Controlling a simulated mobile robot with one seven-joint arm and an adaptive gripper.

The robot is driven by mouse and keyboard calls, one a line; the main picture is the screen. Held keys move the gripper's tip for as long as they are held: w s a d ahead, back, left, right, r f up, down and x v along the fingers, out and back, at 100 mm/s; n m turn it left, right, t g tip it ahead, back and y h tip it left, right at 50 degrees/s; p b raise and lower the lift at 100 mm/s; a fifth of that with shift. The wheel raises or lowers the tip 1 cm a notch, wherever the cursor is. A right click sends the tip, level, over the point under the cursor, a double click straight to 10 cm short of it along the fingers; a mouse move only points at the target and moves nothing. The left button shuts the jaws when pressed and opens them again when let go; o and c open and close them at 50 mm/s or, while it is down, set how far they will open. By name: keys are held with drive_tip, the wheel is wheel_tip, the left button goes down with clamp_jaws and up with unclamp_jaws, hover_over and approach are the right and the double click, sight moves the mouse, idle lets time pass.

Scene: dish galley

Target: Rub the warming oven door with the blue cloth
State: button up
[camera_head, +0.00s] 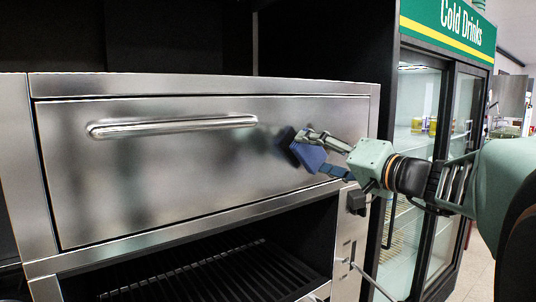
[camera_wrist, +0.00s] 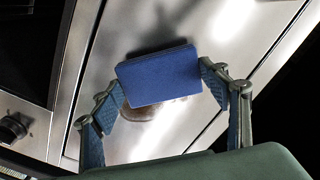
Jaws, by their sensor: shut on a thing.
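The warming oven door (camera_head: 150,165) is a wide brushed-steel panel with a horizontal bar handle (camera_head: 172,126) near its top; it is closed. My gripper (camera_head: 303,150) is at the right part of the door, right of the handle and lower than it. It is shut on the blue cloth (camera_head: 292,150), which looks like a folded, block-shaped pad. The cloth is at the door face and seems to touch it, though the contact edge is hidden. In the wrist view the cloth (camera_wrist: 158,76) sits between both fingers, with the steel door (camera_wrist: 215,30) behind it.
Below the door is an open dark bay with a black rack (camera_head: 210,272). A control knob (camera_head: 356,201) is on the steel frame at the lower right. A Cold Drinks fridge (camera_head: 415,150) with glass doors stands to the right. The door left of my gripper is clear except for the handle.

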sight(324, 151)
drive_tip(key=shift+b+x, duration=0.45)
drive_tip(key=shift+x, duration=0.5)
drive_tip(key=shift+d, duration=0.1)
drive_tip(key=shift+w+d+b, duration=0.3)
drive_tip(key=shift+w+d, duration=0.2)
drive_tip(key=shift+d, duration=0.3)
drive_tip(key=shift+w+d+b, duration=0.3)
drive_tip(key=shift+w+d, duration=0.2)
drive_tip(key=shift+d, duration=0.3)
drive_tip(key=w+d+b, duration=0.1)
drive_tip(key=w+d, duration=0.3)
drive_tip(key=d, duration=0.2)
drive_tip(key=shift+w+f+b, duration=0.1)
drive_tip(key=shift+f+b, duration=0.05)
drive_tip(key=shift+b, duration=0.2)
